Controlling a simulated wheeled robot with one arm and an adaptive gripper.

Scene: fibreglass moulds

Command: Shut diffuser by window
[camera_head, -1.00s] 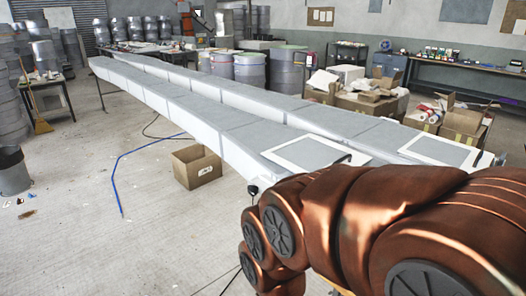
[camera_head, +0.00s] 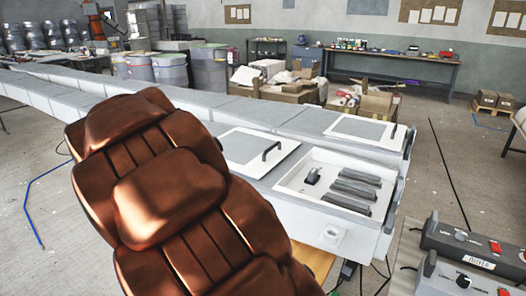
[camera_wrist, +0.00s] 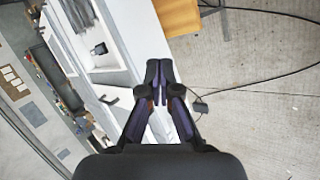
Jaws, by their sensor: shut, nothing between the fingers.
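I cannot make out any thing that is clearly a diffuser, and no window shows for certain in either current view. My gripper (camera_wrist: 159,68) is shut and empty in the wrist view. It appears beside the edge of a long white mould body, over or near the floor; the gap is hard to judge. In the head view my arm fills the left middle and hides the gripper. An open recess (camera_head: 292,187) in the mould's near end holds dark grey bars (camera_head: 352,190) and a small black block (camera_head: 312,176); the block also shows in the wrist view (camera_wrist: 98,48).
A lid panel with a black handle (camera_head: 271,150) lies left of the recess, and another handled panel (camera_head: 365,129) lies behind. Control boxes (camera_head: 470,250) stand at lower right. Cardboard boxes (camera_head: 275,88) are behind the moulds. Cables cross the floor. Open floor lies at right.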

